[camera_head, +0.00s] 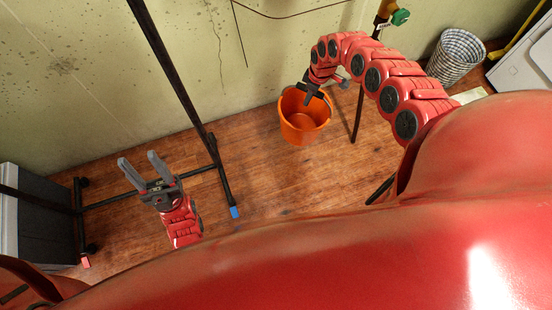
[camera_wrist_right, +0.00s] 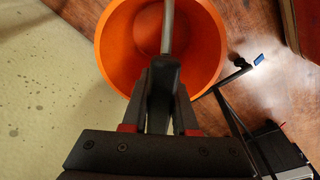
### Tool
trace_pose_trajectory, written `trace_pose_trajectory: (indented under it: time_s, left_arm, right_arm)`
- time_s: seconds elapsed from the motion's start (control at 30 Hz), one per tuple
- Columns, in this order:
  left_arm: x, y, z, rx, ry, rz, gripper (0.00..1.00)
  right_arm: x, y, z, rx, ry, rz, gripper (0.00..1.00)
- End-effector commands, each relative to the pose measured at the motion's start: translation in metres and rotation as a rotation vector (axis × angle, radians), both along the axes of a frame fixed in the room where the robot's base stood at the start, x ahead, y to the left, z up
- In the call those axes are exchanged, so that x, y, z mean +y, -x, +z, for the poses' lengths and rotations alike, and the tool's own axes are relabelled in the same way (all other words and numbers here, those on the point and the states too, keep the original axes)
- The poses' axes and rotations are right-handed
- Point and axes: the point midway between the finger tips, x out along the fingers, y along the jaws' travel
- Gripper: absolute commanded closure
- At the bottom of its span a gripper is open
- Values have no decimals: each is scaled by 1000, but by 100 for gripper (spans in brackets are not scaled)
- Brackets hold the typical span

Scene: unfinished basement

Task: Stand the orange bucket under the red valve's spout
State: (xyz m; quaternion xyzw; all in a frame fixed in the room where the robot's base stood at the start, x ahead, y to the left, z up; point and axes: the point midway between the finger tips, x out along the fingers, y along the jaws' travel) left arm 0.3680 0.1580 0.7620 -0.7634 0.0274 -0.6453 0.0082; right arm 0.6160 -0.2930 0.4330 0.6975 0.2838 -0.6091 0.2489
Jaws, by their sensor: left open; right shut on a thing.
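The orange bucket (camera_head: 303,128) is close to the wall in the head view, below the end of my right arm. My right gripper (camera_head: 309,97) is shut on the bucket's handle above its open mouth. The right wrist view shows the bucket (camera_wrist_right: 208,45) from above, with the grey handle running between the fingers (camera_wrist_right: 164,72). I cannot tell if the bucket's base touches the floor. A green-handled valve (camera_head: 400,17) is on a pipe at the top right; no red valve or spout is clearly seen. My left gripper (camera_head: 138,161) is open and empty at the left.
A black rack frame (camera_head: 178,75) on castors stands at the left, between my left gripper and the bucket. A dark grey box (camera_head: 40,215) is at the far left. A patterned basket (camera_head: 457,57) and white appliance (camera_head: 525,65) are at the right.

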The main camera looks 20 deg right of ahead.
Motion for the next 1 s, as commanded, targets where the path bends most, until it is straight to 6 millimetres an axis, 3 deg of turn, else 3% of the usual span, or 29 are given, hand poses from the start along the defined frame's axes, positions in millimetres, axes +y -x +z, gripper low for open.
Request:
trace_pose_trajectory:
  time_s: [0.03, 0.1, 0.2, 0.33, 0.47, 0.67, 0.8, 1.0]
  left_arm:
    - [0, 0, 4, 0, 0, 0, 50]
    - [0, 0, 7, 0, 0, 0, 50]
    - [0, 0, 9, 0, 0, 0, 50]
    - [0, 0, 12, 0, 0, 0, 50]
    - [0, 0, 13, 0, 0, 0, 50]
    - [0, 0, 6, 0, 0, 0, 50]
    - [0, 0, -6, 0, 0, 0, 50]
    - [0, 0, -29, 0, 0, 0, 50]
  right_arm:
    - [1, 26, -26, 17, -5, 102, 100]
    - [8, 60, -59, 17, -5, 276, 100]
    - [25, 105, -94, 16, 0, 496, 100]
    - [49, 147, -119, 11, 9, 698, 100]
    - [65, 171, -130, 8, 14, 802, 100]
    - [73, 172, -137, 7, 19, 841, 100]
    - [79, 151, -140, 3, 25, 840, 100]
    - [98, 102, -146, -5, 19, 834, 100]
